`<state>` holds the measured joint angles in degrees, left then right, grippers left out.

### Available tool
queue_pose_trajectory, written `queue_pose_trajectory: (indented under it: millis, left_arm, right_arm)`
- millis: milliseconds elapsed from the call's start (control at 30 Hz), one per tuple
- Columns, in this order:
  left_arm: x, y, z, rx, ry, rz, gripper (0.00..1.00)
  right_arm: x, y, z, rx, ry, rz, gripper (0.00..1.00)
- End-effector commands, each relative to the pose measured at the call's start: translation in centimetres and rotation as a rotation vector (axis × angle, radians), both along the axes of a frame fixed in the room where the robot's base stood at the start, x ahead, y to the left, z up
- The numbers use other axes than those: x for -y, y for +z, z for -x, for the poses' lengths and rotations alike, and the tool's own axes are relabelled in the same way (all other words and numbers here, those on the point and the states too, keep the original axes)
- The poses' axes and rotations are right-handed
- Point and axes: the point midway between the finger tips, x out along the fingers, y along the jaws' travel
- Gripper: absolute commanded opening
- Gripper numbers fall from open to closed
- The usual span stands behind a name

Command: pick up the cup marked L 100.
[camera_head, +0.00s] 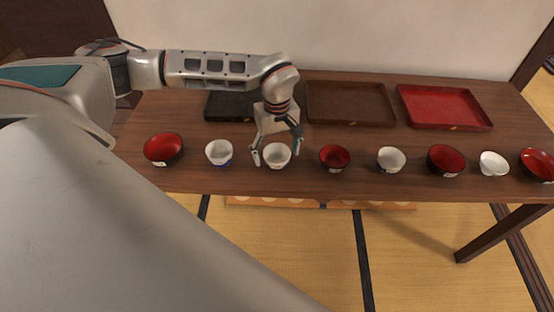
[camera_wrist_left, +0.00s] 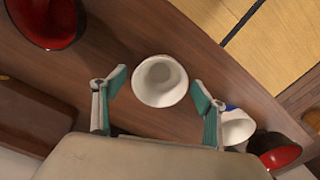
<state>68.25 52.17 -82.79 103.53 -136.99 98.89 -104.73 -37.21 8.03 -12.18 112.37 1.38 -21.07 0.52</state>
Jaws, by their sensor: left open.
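A white cup (camera_head: 277,158) stands on the table near its front edge, and it also shows in the left wrist view (camera_wrist_left: 160,82). My left gripper (camera_head: 277,148) is open above it, with one finger on each side; in the wrist view the fingertips (camera_wrist_left: 158,90) flank the cup with gaps. Whether the fingers are down to cup height is hard to tell. Several cups carry small marks, but none is legible, so I cannot tell which reads L 100. My right gripper is not in view.
A white-and-blue cup (camera_head: 219,153) and a red bowl (camera_head: 163,149) stand to the left. A small red bowl (camera_head: 335,158), another white cup (camera_head: 391,160) and more bowls continue right. Black (camera_head: 228,108), brown (camera_head: 350,103) and red (camera_head: 443,107) trays lie behind.

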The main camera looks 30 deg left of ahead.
Motion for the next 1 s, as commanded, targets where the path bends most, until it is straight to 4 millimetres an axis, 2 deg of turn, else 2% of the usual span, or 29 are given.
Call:
queue_pose_trajectory:
  millis: [267, 433, 467, 800, 1000]
  left_arm:
    - [0.0, -0.4, 0.0, 0.001, 0.001, 0.001, 0.72]
    - [0.0, -0.4, 0.0, 0.001, 0.0, 0.001, 0.3]
    - [0.0, -0.4, 0.0, 0.001, 0.0, 0.001, 0.28]
    - [0.0, -0.2, 0.0, 0.002, 0.0, 0.001, 0.28]
    - [0.0, 1.4, -0.1, 0.004, 0.0, 0.0, 0.28]
  right_arm:
    - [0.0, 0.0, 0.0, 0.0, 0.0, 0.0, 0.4]
    - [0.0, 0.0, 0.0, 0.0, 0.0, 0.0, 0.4]
    - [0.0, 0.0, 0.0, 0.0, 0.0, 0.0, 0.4]
    - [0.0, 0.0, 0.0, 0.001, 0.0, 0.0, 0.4]
    - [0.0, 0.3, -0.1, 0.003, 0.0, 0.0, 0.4]
